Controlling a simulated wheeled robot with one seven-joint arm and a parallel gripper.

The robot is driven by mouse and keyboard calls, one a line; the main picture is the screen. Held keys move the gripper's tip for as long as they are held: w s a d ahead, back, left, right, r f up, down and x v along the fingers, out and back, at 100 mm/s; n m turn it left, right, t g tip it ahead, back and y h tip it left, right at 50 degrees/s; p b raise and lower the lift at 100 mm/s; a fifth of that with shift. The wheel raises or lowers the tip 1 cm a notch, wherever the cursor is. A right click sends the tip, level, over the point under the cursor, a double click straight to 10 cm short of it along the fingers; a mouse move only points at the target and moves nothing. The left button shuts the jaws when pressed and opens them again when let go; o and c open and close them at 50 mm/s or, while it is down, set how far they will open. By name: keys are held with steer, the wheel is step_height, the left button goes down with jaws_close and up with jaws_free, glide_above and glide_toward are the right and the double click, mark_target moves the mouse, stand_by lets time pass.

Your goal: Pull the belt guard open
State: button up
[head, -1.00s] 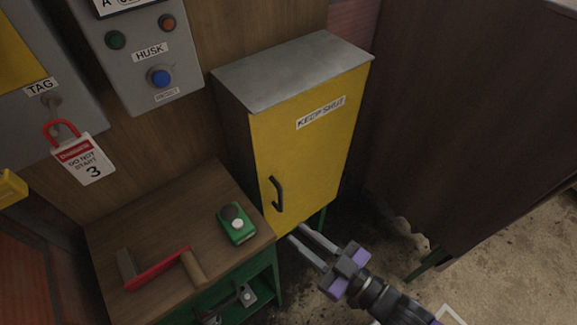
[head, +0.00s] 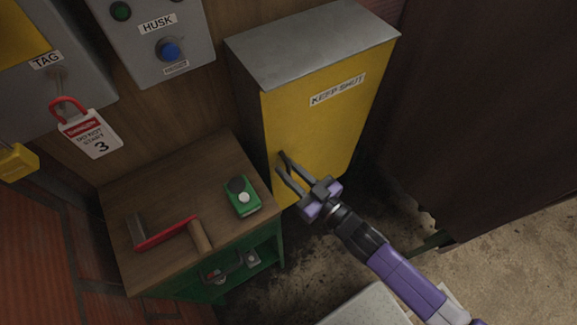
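The belt guard (head: 320,130) is a tall box with a yellow front marked KEEP SHUT and a grey top (head: 310,42). Its yellow door looks closed. A dark handle sits on the door's lower left part, now mostly hidden by my fingers. My gripper (head: 282,163) reaches in from the lower right, with its fingers apart and the tips at the handle. The fingers seem to lie on either side of the handle. I cannot tell whether they touch it.
Left of the guard stands a wooden-topped green bench (head: 165,175) with a red-framed tool (head: 168,234) and a green device (head: 243,196). A control panel (head: 160,40) and a red-and-white tag (head: 90,135) hang behind. A dark brown panel (head: 480,110) stands to the right.

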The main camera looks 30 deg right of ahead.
steer(key=shift+w+a, duration=0.1)
steer(key=shift+w, duration=0.1)
steer(key=shift+c, duration=0.2)
jaws_close()
stand_by(1.2)
